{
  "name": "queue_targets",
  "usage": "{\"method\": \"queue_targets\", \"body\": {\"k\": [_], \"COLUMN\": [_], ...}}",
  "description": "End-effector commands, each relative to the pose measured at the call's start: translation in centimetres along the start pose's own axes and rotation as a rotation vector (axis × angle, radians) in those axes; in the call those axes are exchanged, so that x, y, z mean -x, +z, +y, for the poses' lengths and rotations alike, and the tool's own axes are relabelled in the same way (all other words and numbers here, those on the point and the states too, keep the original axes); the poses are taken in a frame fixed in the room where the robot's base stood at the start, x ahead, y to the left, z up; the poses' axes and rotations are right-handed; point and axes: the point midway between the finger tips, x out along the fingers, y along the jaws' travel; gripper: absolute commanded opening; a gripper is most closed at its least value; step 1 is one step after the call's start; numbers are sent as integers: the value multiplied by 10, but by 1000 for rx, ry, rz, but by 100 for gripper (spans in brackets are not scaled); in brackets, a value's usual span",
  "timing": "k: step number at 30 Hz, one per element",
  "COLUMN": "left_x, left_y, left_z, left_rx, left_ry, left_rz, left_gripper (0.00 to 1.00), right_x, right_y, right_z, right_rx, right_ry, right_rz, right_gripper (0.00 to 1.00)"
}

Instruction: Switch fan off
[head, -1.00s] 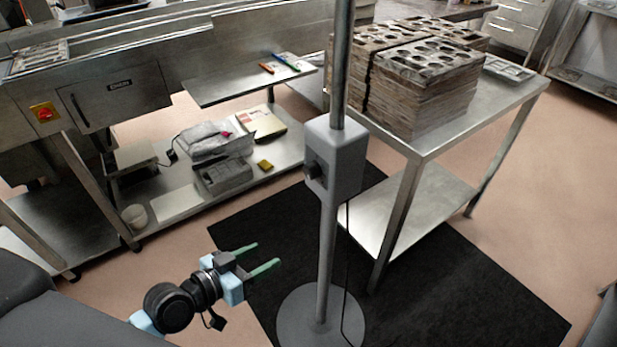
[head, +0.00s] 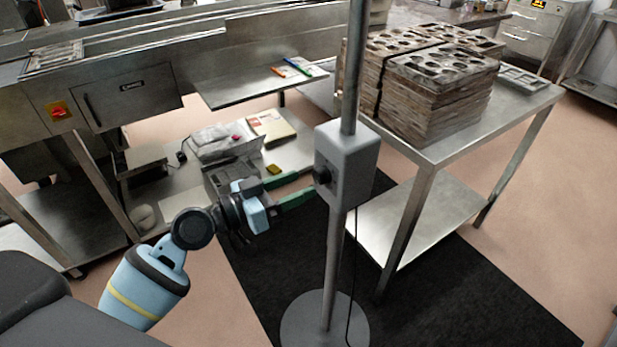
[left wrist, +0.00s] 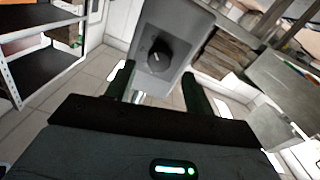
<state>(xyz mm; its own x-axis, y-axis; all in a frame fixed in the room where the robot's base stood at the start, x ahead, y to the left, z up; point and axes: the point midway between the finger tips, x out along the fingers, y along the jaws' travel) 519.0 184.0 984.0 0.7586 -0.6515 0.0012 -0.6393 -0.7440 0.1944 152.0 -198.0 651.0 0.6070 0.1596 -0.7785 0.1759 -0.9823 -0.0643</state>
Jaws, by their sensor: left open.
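The fan shows as a grey control box (head: 348,165) on an upright metal pole with a round base (head: 322,325); its head is out of view. A dark round knob (head: 323,174) sits on the box's left face. In the left wrist view the knob (left wrist: 159,53) has a small light mark, and the box (left wrist: 178,30) stands ahead, tilted in the picture. My left gripper (head: 300,187) is open, its two green fingers pointing at the knob from the left. In the left wrist view the fingers (left wrist: 160,85) are apart, with the knob beyond the gap between them. My right gripper is not in view.
A steel table (head: 424,150) with stacked moulds (head: 432,85) stands right behind the pole. A steel machine (head: 135,100) with a lower shelf is at the left. A cable (head: 352,260) hangs from the box. A black mat (head: 450,300) covers the floor.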

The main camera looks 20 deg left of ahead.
Motion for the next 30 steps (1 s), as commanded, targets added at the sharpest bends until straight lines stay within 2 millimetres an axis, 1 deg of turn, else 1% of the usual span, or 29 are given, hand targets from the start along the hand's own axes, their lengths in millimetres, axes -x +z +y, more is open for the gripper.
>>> {"method": "queue_targets", "body": {"k": [1,3,9,13,19,20,27,30], "left_x": [-9,-18,-34,-38,-38,-38,-37,-37], "left_y": [-5,-4,-1,0,1,1,1,1], "left_z": [1,1,0,1,0,0,0,0], "left_rx": [-1,-2,0,-1,-1,-1,-1,-1], "left_ry": [1,1,0,1,0,0,0,0], "left_rz": [5,3,1,-1,-2,-2,-2,-2], "left_gripper": [53,53,53,53,53,51,19,9], "right_x": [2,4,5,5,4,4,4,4], "right_y": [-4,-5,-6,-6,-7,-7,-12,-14], "right_z": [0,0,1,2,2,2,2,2], "right_rx": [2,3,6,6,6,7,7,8], "right_ry": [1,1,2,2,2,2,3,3], "right_rz": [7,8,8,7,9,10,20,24], "right_gripper": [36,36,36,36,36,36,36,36]}}
